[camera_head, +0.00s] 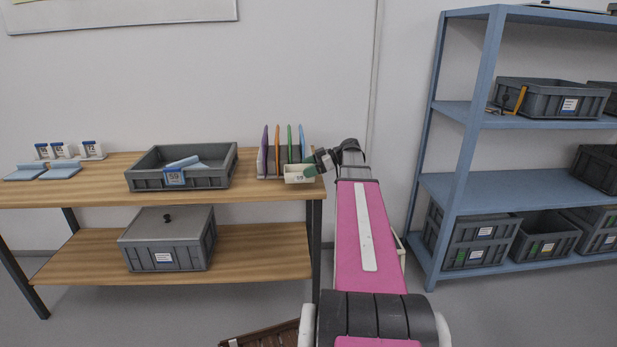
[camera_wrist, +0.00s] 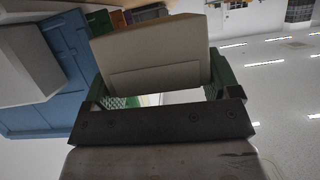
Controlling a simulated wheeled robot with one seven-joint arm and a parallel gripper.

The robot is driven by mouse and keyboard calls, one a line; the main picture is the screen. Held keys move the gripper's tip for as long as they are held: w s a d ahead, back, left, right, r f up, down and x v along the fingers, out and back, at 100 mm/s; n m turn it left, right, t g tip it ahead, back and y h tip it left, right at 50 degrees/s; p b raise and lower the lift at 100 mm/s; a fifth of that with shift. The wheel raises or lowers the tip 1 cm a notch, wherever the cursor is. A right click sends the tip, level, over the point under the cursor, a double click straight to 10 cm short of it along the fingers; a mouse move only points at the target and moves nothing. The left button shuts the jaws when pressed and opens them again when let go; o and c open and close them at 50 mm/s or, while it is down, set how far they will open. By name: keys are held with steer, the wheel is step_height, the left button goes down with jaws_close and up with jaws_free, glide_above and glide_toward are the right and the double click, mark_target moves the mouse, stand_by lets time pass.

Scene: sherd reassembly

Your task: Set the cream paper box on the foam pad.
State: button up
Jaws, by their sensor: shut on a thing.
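The cream paper box (camera_head: 298,174) is at the right end of the wooden table, in front of the coloured upright sheets. My gripper (camera_head: 311,167) reaches it from the right and is shut on it. In the wrist view the box (camera_wrist: 150,50) sits between the green fingers of my gripper (camera_wrist: 157,88). I cannot tell whether its underside touches the table. Two flat light blue pads, one at the far left (camera_head: 25,173) and one beside it (camera_head: 63,171), lie on the table; I cannot tell which, if either, is the foam pad.
A grey open bin (camera_head: 215,174) with light blue pieces in it stands mid-table. Several small blue-topped labelled holders (camera_head: 93,150) stand behind the pads. A rack of coloured sheets (camera_head: 277,150) is close to my gripper. A blue shelf unit (camera_head: 470,110) holds grey bins at right.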

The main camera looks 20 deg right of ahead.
steer(key=shift+f, duration=1.7)
steer(key=shift+f, duration=0.1)
steer(key=o, duration=0.8)
steer(key=shift+c, duration=0.2)
steer(key=shift+f, duration=0.1)
